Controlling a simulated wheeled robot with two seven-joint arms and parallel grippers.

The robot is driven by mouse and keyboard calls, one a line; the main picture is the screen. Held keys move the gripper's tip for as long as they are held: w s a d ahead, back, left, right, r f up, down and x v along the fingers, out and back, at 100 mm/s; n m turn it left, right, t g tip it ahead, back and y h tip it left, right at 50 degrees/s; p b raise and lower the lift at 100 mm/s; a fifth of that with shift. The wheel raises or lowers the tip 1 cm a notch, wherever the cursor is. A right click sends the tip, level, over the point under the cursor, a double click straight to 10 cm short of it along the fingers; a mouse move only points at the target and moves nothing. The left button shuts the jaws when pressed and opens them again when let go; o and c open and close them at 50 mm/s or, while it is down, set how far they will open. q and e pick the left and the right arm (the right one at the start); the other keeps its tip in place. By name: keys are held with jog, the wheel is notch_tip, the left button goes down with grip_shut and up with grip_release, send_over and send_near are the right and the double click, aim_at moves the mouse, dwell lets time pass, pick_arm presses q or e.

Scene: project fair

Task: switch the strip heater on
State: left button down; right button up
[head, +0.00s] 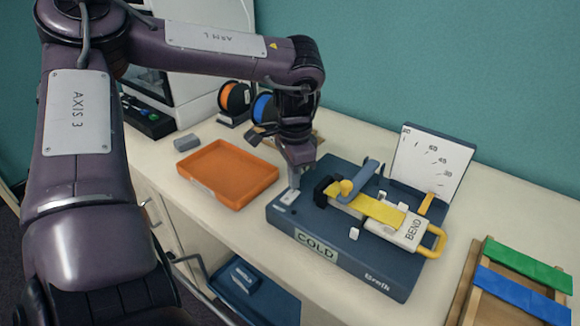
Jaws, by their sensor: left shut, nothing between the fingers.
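The strip heater (330,262) is a dark blue base on the bench, with a COLD sign (316,245) on its front. A yellow strip (378,209) lies across it, beside a white block marked BEND (409,232) with a yellow handle. A small pale plate (288,197) sits on the base's left corner; a switch on it is too small to make out. My left gripper (294,182) is shut and empty, pointing down right at this plate. I cannot tell whether the fingertips touch it. My right gripper is not in view.
An orange tray (228,200) lies left of the heater. An angle scale board (432,160) stands behind it. Orange and blue spools (235,97) and a white machine are at the back left. A wooden frame with green and blue strips (515,270) lies at the right.

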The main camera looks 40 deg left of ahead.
aim_at(293, 192)
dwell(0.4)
pick_arm(q)
jog(key=shift+f+b, duration=0.9)
jog(key=shift+f, duration=0.1)
dwell(0.3)
jog(key=shift+r, duration=0.15)
jog(key=shift+r+p, duration=0.55)
jog(key=shift+r, duration=0.1)
jog(key=shift+r+p, duration=1.7)
jog(key=shift+r, duration=1.1)
jog(key=shift+s+f, duration=0.1)
jog(key=shift+f, duration=0.05)
